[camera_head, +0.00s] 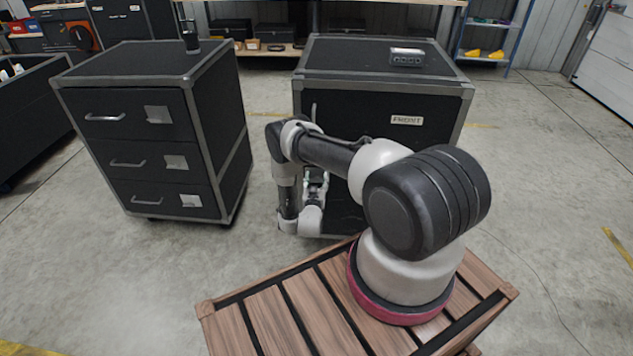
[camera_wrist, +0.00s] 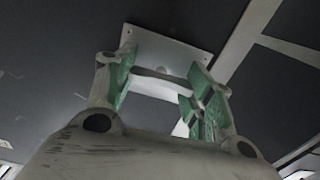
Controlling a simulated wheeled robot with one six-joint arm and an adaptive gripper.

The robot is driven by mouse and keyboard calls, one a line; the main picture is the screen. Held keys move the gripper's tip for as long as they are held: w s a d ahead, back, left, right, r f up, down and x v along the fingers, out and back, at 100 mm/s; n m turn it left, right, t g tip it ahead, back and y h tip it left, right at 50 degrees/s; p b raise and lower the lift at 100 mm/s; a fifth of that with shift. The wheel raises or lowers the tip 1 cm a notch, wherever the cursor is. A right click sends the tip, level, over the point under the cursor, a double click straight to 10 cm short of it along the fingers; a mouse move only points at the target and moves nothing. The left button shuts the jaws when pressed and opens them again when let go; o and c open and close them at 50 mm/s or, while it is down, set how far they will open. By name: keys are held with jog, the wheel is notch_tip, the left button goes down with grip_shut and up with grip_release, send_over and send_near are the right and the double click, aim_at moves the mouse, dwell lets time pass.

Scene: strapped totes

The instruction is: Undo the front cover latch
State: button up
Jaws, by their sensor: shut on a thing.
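The black case with grey edging and a "FRONT" label (camera_head: 406,120) stands at centre right in the head view. My gripper (camera_head: 316,183) is low at its front face, partly hidden by my own arm. In the wrist view, my gripper (camera_wrist: 162,90) has its green-padded fingers on either side of a light metal latch piece. It is shut on this latch (camera_wrist: 158,78), which sits at a pale plate (camera_wrist: 180,48) on the dark panel. The latch is hidden in the head view, and its exact position is hard to tell.
A grey device (camera_head: 407,57) lies on the case. A vertical handle (camera_head: 313,112) shows on the case's front left. Floor at right is clear.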

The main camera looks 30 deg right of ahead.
jog(key=n, duration=0.8)
jog(key=shift+w+a+n, duration=0.1)
jog(key=shift+n, duration=0.3)
jog(key=n, duration=0.4)
jog(key=shift+f+n, duration=0.1)
jog(key=shift+n, duration=2.2)
jog(key=shift+f, duration=0.1)
jog(key=o, duration=1)
jog(key=shift+o, duration=0.2)
jog(key=shift+a, duration=0.1)
